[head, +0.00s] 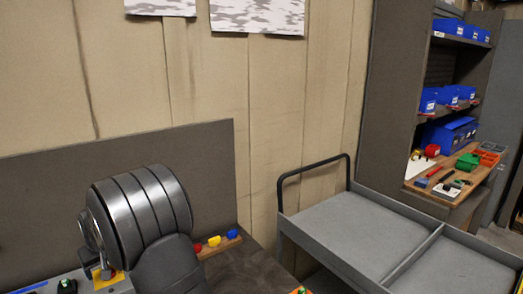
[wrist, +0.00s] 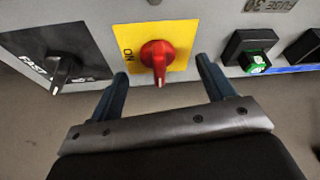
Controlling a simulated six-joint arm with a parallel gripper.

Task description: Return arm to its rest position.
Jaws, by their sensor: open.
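My gripper (wrist: 163,70) shows in the wrist view with its two dark blue fingers spread apart and nothing between them. Ahead of it is a grey panel with a red rotary knob (wrist: 158,57) on a yellow plate (wrist: 133,38) marked ON. The knob lies in line with the gap between the fingers; I cannot tell how far the fingertips are from the panel. In the head view my arm fills the lower left and hides most of the panel, and the gripper's fingers cannot be made out there.
A black knob (wrist: 64,68) sits left of the red one and a green button (wrist: 255,63) right. In the head view, a grey cart (head: 361,226) stands at centre right. Shelves with blue bins (head: 453,96) and a wooden bench (head: 463,192) are beyond it. Colored pieces (head: 214,241) lie beside my arm.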

